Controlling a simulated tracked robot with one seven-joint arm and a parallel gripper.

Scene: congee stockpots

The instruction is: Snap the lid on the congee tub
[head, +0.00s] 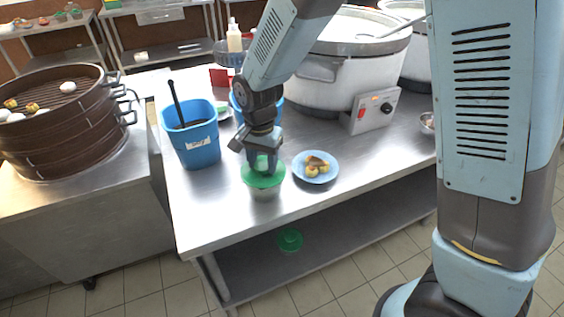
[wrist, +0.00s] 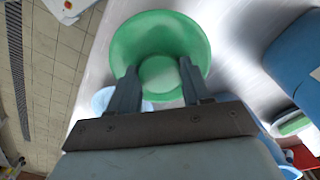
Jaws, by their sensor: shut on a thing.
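My gripper (head: 262,165) points down from above and is shut on the lid's raised middle. In the wrist view the green lid (wrist: 160,30) fills the space ahead, with my gripper's fingers (wrist: 158,80) on either side of its central knob.
A blue bin (head: 198,145) with a dark handle stands left of the tub. A blue plate of food (head: 315,168) is close on the right. A large cooker (head: 335,75) stands behind. Another green-lidded item (head: 289,240) is on the lower shelf.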

